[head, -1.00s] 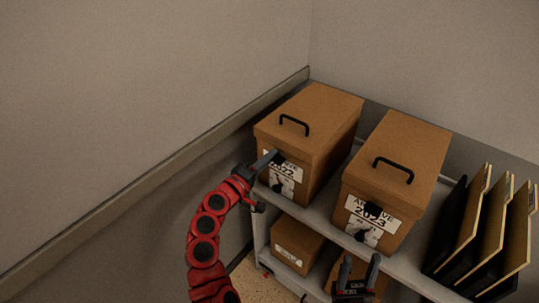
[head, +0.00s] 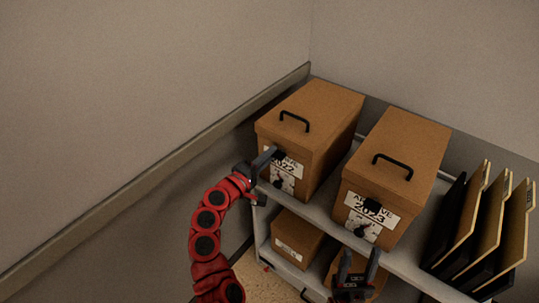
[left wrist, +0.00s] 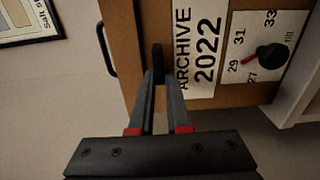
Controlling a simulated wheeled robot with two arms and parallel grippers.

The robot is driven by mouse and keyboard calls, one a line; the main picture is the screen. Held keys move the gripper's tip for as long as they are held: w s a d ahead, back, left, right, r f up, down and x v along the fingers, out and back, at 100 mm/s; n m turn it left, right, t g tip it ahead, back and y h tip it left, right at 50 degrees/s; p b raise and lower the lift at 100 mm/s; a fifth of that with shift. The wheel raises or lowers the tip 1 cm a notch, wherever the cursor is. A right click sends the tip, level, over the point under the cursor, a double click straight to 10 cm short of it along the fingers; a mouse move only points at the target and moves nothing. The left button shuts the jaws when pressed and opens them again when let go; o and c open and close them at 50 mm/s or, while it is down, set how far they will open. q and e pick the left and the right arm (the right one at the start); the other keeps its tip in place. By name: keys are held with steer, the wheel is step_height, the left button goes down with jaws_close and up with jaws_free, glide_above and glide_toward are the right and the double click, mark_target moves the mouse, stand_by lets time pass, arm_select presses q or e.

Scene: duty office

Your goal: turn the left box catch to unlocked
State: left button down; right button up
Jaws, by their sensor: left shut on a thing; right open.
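The left box (head: 310,110) is brown cardboard with an "ARCHIVE 2022" label and stands on the shelf top. Its small black catch (left wrist: 158,58) shows in the left wrist view, beside the label, with its long side running up and down the picture. My left gripper (left wrist: 158,80) is shut on the catch, one finger on each side. In the head view the left gripper (head: 266,159) reaches the box front from the left and partly hides the catch and label. My right gripper (head: 358,266) is open and empty, low in front of the right box.
The right box (head: 405,140), labelled 2023, stands close beside the left one. A dial (left wrist: 270,57) with a red-marked black knob sits on the left box's front. Folders (head: 485,235) stand at right. A smaller box (head: 297,240) is on the lower shelf. A wall (head: 150,110) borders the left.

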arm_select(q)
steer(key=c, duration=0.9)
jaws_free()
steer(key=shift+a, duration=0.1)
steer(key=b+v, duration=0.3)
steer(key=v, duration=1.4)
steer(key=shift+s+a, duration=0.1)
steer(key=shift+s, duration=0.05)
